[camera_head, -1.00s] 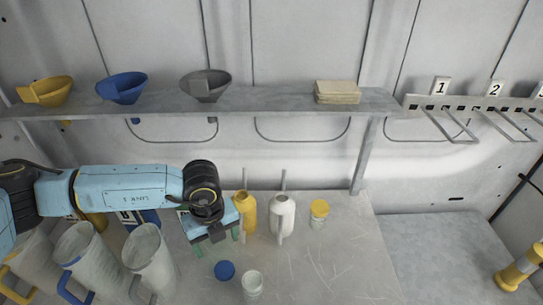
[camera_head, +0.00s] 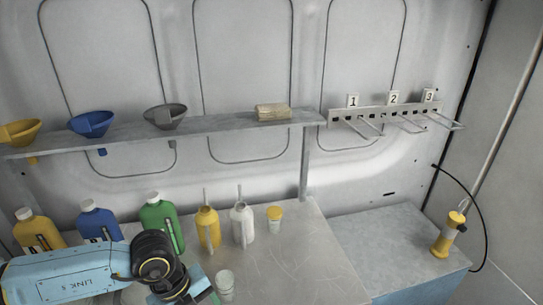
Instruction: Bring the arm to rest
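My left arm (camera_head: 70,274) comes in from the left along the bottom edge, light blue with a black wrist. Its gripper (camera_head: 203,295) is at the bottom of the view, partly cut off, so its fingers cannot be made out clearly. It is just left of a small whitish container (camera_head: 225,284) on the bench. Nothing can be seen held in it. My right gripper is not in view.
Yellow (camera_head: 38,231), blue (camera_head: 99,222) and green (camera_head: 161,222) bottles stand behind my arm. A yellow oiler (camera_head: 208,229), white oiler (camera_head: 242,225) and yellow-lidded jar (camera_head: 274,220) stand mid-bench. Funnels line the shelf (camera_head: 225,128).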

